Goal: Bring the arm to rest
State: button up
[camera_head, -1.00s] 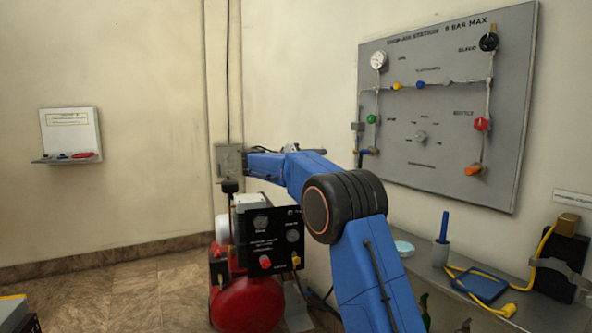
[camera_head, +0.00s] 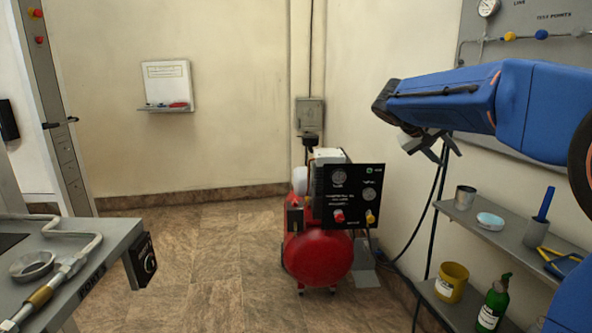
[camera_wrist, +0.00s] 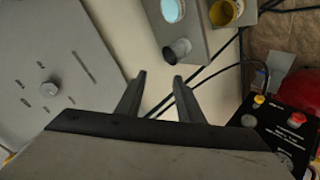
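My blue arm reaches in from the right edge of the head view and points left. My gripper (camera_head: 432,146) hangs at its end, in front of the bare wall, above and left of the grey shelf. In the wrist view my gripper (camera_wrist: 160,84) has its two fingers apart, with nothing between them. Behind the fingertips the wrist view shows pale wall, dark hoses and the shelf with a grey cup (camera_wrist: 179,49). No contact shows between the gripper and anything else.
A red compressor (camera_head: 318,258) stands on the floor near the corner. A shelf (camera_head: 468,216) holds a metal cup (camera_head: 465,197) and a blue-topped tub (camera_head: 490,221). A yellow tub (camera_head: 451,283) and a green bottle (camera_head: 493,303) stand below. A workbench (camera_head: 105,240) is at left. Middle floor is clear.

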jog(key=s+a+f+y, duration=0.3)
jog(key=s+f, duration=0.5)
jog(key=s, duration=0.4)
jog(key=s+a+f+n+y, duration=0.1)
jog(key=s+a+f+y, duration=0.2)
jog(key=s, duration=1)
jog(key=s+a+f+n+t+y, duration=0.1)
jog(key=s+a+f+y, duration=0.3)
jog(key=s+f, duration=0.9)
jog(key=a, duration=0.3)
jog(key=shift+s, duration=0.25)
